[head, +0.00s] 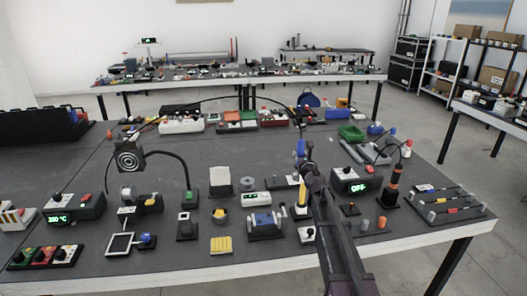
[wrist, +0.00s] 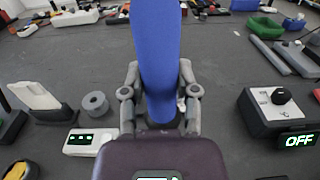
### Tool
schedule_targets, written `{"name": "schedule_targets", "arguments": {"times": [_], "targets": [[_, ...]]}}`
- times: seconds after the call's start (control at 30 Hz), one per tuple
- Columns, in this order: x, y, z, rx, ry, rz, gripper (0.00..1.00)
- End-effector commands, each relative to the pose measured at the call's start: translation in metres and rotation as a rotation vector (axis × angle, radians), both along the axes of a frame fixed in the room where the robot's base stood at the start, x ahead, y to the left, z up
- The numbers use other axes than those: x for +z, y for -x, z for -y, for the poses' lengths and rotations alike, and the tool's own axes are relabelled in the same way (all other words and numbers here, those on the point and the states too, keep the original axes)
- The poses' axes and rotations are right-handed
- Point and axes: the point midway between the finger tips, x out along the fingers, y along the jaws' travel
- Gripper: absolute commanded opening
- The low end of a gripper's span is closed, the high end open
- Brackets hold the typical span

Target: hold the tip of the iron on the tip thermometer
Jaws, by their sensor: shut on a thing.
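The iron has a thick blue handle (wrist: 157,55); its blue part also shows in the head view (head: 299,148). My gripper (wrist: 160,98) is shut on this handle, one finger on each side; in the head view it (head: 304,166) is above the right-centre of the table. The iron's tip is hidden in the wrist view and cannot be made out in the head view. A small white box with a green display, which looks like the tip thermometer (head: 256,198), lies on the table left of my gripper. It also shows at left in the wrist view (wrist: 84,141).
A black box reading OFF (head: 352,181) stands right of my arm. A white block (head: 221,179), a grey roll (wrist: 95,103) and a blue-topped device (head: 264,224) surround the display box. A cable arcs over the table's back.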

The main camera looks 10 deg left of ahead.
Motion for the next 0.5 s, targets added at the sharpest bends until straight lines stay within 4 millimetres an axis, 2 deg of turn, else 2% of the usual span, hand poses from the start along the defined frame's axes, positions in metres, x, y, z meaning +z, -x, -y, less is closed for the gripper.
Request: {"name": "schedule_targets", "arguments": {"times": [0.33, 0.5], "targets": [[0.0, -0.001, -0.004, 0.008, 0.0, 0.0, 0.0], [0.002, -0.004, -0.028, 0.055, 0.0, 0.0, 0.0]]}}
